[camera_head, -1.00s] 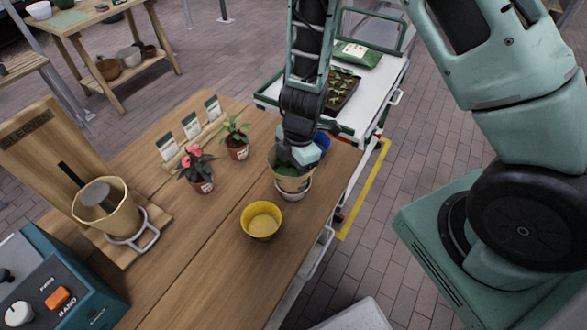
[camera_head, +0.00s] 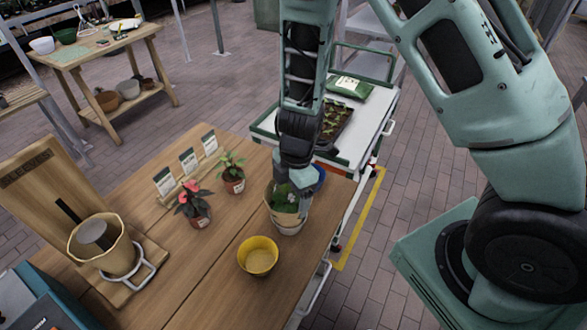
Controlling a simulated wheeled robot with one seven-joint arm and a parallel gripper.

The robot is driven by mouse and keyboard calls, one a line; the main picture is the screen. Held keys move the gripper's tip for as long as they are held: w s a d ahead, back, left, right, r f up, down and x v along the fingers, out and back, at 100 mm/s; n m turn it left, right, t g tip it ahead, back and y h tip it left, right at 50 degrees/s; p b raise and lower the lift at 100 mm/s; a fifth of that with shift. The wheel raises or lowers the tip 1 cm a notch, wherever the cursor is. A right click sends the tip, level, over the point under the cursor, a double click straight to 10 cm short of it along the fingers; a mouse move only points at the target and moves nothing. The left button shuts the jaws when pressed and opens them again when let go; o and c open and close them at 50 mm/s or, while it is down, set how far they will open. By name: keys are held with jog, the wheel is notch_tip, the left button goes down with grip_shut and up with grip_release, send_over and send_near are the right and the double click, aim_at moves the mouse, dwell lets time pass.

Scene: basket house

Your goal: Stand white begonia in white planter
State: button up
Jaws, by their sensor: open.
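The white planter (camera_head: 289,230) stands near the right edge of the wooden bench. A tan-rimmed pot or sleeve (camera_head: 272,209) with green leaves (camera_head: 285,198) sits upright in its mouth; this looks like the begonia, though no white flower can be made out. My gripper (camera_head: 298,184) is open and points down at the back right of the leaves, just over the rim. Its fingertips are partly hidden, and I cannot tell whether they touch the plant.
A yellow pot (camera_head: 258,258) stands in front, and a blue pot (camera_head: 319,174) is close behind my gripper. A pink-flowered plant (camera_head: 194,207) and another potted plant (camera_head: 231,174) stand left. A tan pot sits in a metal ring stand (camera_head: 145,273).

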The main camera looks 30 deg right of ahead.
notch_tip(320, 180, up, 8)
jog(key=p, duration=0.2)
notch_tip(320, 180, up, 10)
jog(key=m+t, duration=0.5)
jog(key=m, duration=0.1)
send_over(294, 206)
jog(key=w+a, duration=0.2)
jog(key=a, duration=0.4)
jog(key=s+a+r+m+g, duration=0.1)
jog(key=s+r+m+g, duration=0.1)
jog(key=s, duration=0.8)
jog(key=s+a+r+m+g, duration=0.1)
jog(key=s+r+m+g, duration=0.1)
jog(key=s, duration=0.8)
notch_tip(294, 206, up, 2)
jog(key=shift+m+g+h, duration=0.4)
jog(key=shift+m, duration=0.4)
jog(key=shift+s, duration=0.1)
notch_tip(294, 206, down, 13)
jog(key=b, duration=1.2)
jog(key=shift+b, duration=0.4)
jog(key=shift+d, duration=0.1)
